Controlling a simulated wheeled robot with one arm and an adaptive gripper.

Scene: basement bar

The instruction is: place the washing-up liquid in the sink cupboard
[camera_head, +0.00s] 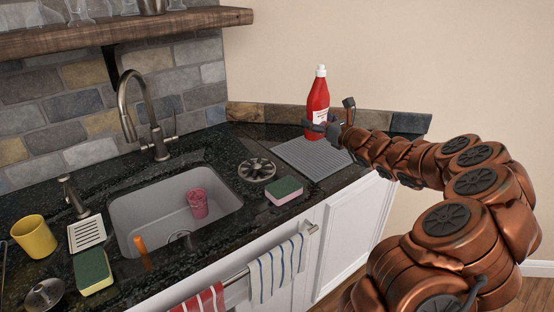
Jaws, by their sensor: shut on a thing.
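The washing-up liquid (318,99) is a red bottle with a white cap and a pale label. It stands upright at the back right of the black counter, by the far edge of the grey ribbed mat. My gripper (324,128) is shut on its lower part, coming from the right. The fingers partly hide the label and the base, so I cannot tell whether the bottle touches the counter. The white cupboard fronts (347,241) below the counter look shut. Their lower part is out of view.
The grey mat (300,158), a round metal drain piece (256,170) and a pink-green sponge (285,191) lie near the bottle. The sink (155,218) holds a red cup (197,203). A striped towel (277,268) hangs on the front rail. Yellow mug (33,236) at left.

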